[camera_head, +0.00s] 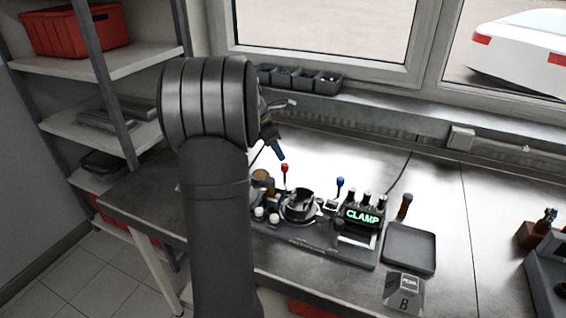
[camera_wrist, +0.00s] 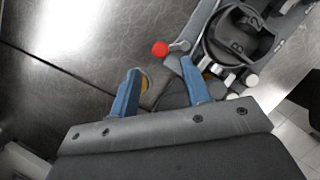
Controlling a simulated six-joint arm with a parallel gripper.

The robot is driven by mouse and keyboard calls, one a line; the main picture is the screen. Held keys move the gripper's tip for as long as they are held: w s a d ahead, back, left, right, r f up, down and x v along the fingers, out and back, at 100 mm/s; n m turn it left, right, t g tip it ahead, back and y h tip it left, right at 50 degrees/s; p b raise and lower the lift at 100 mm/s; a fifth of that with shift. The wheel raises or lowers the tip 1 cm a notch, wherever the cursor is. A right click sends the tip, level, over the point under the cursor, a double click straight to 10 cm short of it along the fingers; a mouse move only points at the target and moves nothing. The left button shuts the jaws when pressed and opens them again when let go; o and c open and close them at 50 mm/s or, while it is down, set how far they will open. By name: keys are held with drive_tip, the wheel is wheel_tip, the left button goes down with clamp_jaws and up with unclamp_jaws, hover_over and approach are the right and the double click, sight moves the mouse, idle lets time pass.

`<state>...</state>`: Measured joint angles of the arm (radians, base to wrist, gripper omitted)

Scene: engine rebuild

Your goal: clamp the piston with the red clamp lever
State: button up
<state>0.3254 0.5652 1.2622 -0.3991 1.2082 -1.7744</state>
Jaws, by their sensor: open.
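My gripper (camera_head: 277,150) is open and empty, with blue fingers, above and slightly left of the lever. In the wrist view its two fingers (camera_wrist: 158,80) are spread. The dark piston (camera_wrist: 243,38) sits in the ring holder, which the head view also shows (camera_head: 300,204). My arm hides the fixture's left end.
A green display (camera_head: 364,216) reads CLAMP. A blue-knobbed lever (camera_head: 340,183) stands right of the ring. Several small white knobs line the fixture's front left. A dark tray (camera_head: 409,246) and a box marked B (camera_head: 404,291) lie to the right. Bench behind the fixture is clear.

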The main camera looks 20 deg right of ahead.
sight(284, 165)
drive_tip(key=x, duration=0.6)
drive_tip(key=shift+f, duration=0.2)
drive_tip(key=shift+c, duration=0.2)
clamp_jaws()
